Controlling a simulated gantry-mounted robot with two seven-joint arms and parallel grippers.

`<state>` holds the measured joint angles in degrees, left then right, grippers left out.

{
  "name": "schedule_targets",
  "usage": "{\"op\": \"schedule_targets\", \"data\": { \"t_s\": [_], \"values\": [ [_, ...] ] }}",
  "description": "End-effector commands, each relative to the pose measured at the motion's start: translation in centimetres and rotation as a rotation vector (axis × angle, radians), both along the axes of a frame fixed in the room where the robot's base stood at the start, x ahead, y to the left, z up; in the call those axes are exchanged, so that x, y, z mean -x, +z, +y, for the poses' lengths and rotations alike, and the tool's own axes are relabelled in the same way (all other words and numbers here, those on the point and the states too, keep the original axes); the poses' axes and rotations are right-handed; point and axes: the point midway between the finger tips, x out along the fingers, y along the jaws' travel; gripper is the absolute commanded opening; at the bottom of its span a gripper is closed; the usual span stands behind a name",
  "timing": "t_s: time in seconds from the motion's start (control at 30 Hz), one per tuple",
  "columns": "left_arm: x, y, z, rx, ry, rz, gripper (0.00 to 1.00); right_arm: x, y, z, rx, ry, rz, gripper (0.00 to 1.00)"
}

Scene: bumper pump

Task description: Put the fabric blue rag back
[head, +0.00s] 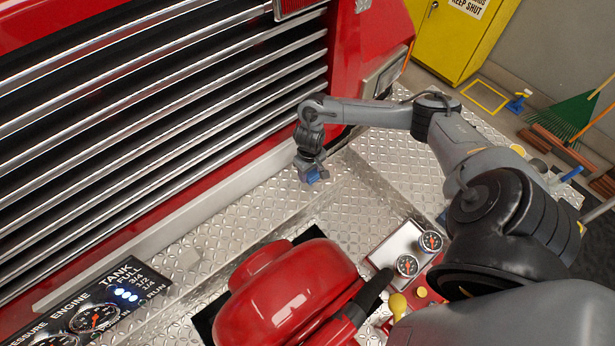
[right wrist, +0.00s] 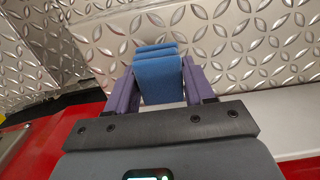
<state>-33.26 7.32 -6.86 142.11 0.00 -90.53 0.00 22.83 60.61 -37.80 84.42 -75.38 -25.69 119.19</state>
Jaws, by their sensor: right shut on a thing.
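The blue fabric rag (right wrist: 158,75) is folded and sits between the two purple fingers of my right gripper (right wrist: 160,85) in the right wrist view. The gripper is shut on it. In the head view the right gripper (head: 312,176) is at the middle, low over the diamond-plate bumper near the grille. A small patch of the blue rag (head: 318,175) shows at its tip. Diamond plate lies just beyond the rag in the wrist view; whether the rag touches it I cannot tell. My left gripper is not in view.
The grille (head: 160,95) rises behind the diamond-plate bumper (head: 265,195). A red pump body (head: 290,295) stands in front, with two gauges (head: 418,253) on a panel to its right. A gauge panel (head: 105,305) is at lower left. A yellow cabinet (head: 455,40) stands at the back right.

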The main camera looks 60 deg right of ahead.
Motion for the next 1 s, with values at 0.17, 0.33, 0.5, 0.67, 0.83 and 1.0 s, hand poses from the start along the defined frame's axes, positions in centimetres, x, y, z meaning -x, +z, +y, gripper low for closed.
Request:
{"op": "schedule_targets", "data": {
  "t_s": [0.17,0.33,0.5,0.67,0.83,1.0],
  "values": [
    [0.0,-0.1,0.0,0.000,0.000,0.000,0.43,-0.9,-0.6,-0.3,0.000,0.000,0.000,0.24],
    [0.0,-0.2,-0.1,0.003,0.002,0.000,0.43,-0.9,-1.8,-0.2,-0.001,0.001,0.003,0.24],
    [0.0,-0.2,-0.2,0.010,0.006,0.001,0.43,-1.0,-3.9,-0.2,-0.002,0.000,0.001,0.24],
    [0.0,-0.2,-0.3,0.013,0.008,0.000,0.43,-1.0,-4.6,-0.3,0.000,0.001,0.000,0.24],
    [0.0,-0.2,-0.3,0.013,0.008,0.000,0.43,-1.0,-4.6,-0.3,0.000,0.001,0.000,0.24],
    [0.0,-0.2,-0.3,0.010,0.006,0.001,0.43,-1.0,-4.9,-0.3,0.000,0.000,0.000,0.24]
  ]
}}
